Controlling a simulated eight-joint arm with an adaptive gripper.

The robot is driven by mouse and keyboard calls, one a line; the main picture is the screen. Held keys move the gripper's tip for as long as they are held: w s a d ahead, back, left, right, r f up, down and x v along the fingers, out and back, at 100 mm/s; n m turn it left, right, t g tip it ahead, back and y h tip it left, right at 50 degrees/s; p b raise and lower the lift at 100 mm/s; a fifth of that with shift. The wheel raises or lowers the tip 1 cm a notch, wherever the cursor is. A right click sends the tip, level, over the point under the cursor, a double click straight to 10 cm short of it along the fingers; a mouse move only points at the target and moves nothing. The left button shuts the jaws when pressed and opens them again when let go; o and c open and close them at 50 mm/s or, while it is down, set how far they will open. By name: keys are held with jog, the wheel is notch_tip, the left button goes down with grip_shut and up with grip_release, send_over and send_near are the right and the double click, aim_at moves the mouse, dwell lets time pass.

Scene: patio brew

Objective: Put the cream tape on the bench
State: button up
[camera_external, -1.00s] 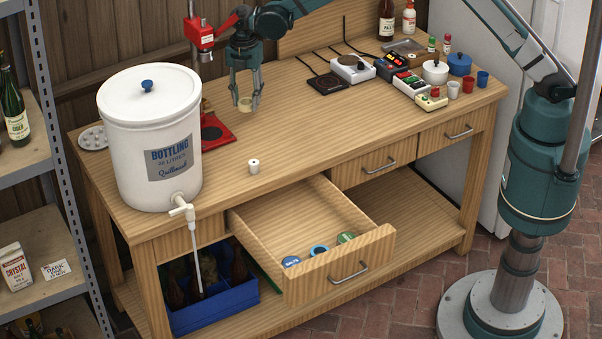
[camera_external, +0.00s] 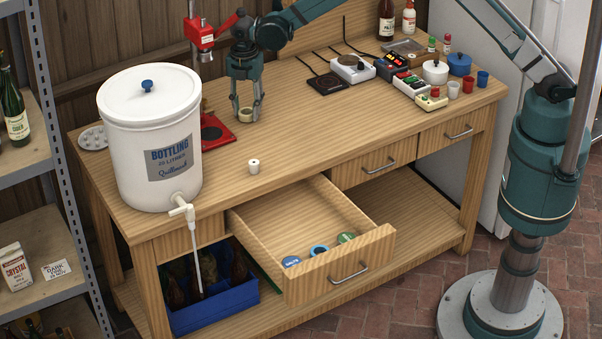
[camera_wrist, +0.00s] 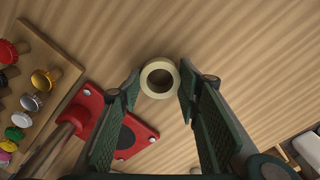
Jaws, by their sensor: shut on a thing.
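The cream tape (camera_external: 246,115) is a small pale ring between the fingertips of my gripper (camera_external: 248,112), at or just above the bench top (camera_external: 310,130). I cannot tell for sure whether it touches the wood. In the wrist view the tape (camera_wrist: 160,77) shows its round hole, with a finger of my gripper (camera_wrist: 160,82) on either side. My gripper is shut on it. The tape is to the right of the red base plate of the stand.
The red stand (camera_external: 215,132) is close on the left, with the white bottling bucket (camera_external: 150,135) beyond it. A small white roll (camera_external: 254,166) stands nearer the front. Mid-bench is clear.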

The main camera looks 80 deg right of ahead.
jog(key=shift+f, duration=0.2)
jog(key=o, duration=0.8)
jog(key=shift+r, duration=0.2)
notch_tip(320, 180, up, 12)
jog(key=shift+r, duration=0.1)
dwell(0.3)
dwell(0.5)
